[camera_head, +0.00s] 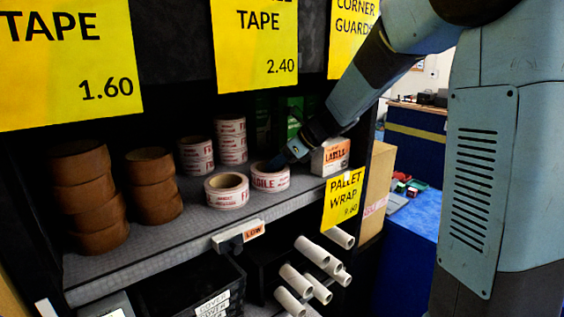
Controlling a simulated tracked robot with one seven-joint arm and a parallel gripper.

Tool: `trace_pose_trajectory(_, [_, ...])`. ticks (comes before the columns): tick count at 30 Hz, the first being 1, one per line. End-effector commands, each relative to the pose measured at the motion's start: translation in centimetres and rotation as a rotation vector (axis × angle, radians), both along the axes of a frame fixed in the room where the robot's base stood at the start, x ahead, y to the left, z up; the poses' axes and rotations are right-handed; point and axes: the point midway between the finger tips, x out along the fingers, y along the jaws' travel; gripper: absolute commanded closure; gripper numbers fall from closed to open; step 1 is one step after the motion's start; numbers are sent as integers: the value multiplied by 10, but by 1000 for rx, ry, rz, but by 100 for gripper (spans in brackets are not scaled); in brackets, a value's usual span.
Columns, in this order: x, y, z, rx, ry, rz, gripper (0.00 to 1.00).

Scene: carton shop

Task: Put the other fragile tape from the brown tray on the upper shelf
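The grey upper shelf (200,240) holds several white rolls of fragile tape with red print. One fragile tape roll (227,190) lies flat near the front edge. Another fragile tape roll (270,180) lies just right of it, with my gripper (283,163) over its top right side. The fingertips are at or against this roll, and I cannot tell whether they grip it. Two stacks of fragile tape, a shorter one (196,155) and a taller one (231,140), stand behind. I do not see a brown tray.
Brown tape stacks (85,195) stand on the left of the shelf. A labels box (330,157) is close right of my gripper. Yellow price signs (255,40) hang above. White tubes (310,250) lie below. A blue table (412,228) with small items is at right.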

Motion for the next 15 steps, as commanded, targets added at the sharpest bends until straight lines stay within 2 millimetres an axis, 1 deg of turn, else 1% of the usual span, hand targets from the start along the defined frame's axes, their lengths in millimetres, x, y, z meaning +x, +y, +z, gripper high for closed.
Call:
trace_pose_trajectory(1, [0, 0, 0, 0, 0, 0, 60])
trace_pose_trajectory(5, [0, -1, 0, 0, -1, -1, 48])
trace_pose_trajectory(12, [1, -3, 1, 0, -1, -4, 48])
trace_pose_trajectory(15, [-1, -6, 4, 0, -2, -4, 48])
